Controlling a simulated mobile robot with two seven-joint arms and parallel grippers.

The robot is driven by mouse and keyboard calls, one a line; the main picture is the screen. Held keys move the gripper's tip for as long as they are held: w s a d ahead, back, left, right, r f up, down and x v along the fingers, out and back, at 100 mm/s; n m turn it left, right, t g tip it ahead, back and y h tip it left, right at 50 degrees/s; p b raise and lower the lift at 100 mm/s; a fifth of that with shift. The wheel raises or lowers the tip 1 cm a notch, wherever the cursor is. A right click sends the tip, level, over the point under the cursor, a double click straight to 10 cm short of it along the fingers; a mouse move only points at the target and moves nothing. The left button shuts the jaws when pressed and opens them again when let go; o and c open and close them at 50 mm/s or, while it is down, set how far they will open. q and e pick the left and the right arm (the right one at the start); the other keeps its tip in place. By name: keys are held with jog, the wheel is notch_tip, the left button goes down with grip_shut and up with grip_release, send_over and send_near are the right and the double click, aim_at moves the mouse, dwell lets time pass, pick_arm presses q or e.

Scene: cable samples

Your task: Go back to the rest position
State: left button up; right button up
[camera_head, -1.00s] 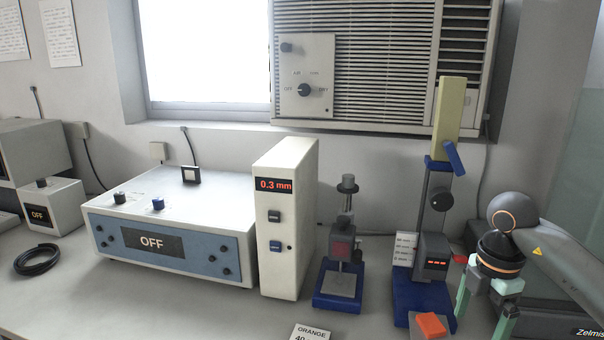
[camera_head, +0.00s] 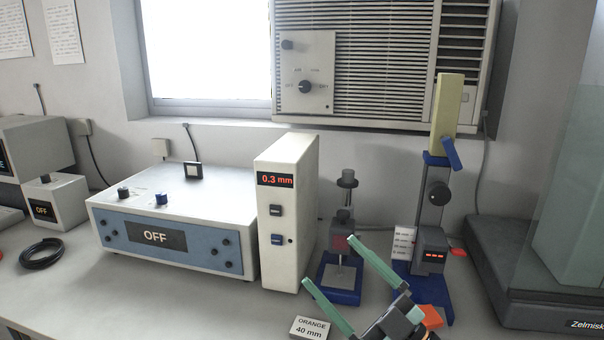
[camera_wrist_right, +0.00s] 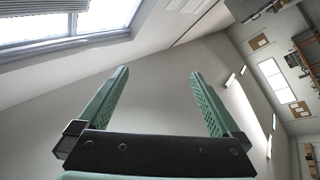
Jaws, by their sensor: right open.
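My right gripper (camera_head: 329,260) is at the lower middle of the head view, in front of the small blue-based press and the taller gauge stand. Its two green fingers are spread and point up and to the left, with nothing between them. In the right wrist view the same gripper (camera_wrist_right: 158,73) is open and empty, facing the wall and window. My left gripper is not in view.
A card reading ORANGE 40 mm (camera_head: 312,329) lies near the right gripper. Behind stand the white 0.3 mm box (camera_head: 288,215), the small press (camera_head: 339,270), the gauge stand (camera_head: 432,230) and the OFF unit (camera_head: 170,235). A black cable coil (camera_head: 41,254) lies left.

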jog(key=s+d+f+m+h, duration=0.2)
jog(key=d+f+m+h, duration=1.3)
jog(key=f+h, duration=0.25)
jog(key=s+f+n+g, duration=0.1)
jog(key=s+f+g, duration=0.6)
jog(key=s, duration=0.4)
jog(key=s+f+g, duration=0.5)
jog(key=s+f, duration=0.3)
jog(key=s, duration=0.3)
jog(key=w+a+f+t+y+p, duration=0.3)
jog(key=w+t+p, duration=0.1)
jog(key=p, duration=0.4)
jog(key=shift+w+a+f+t, duration=0.2)
jog(key=shift+a+t, duration=0.2)
jog(key=shift+t, duration=0.1)
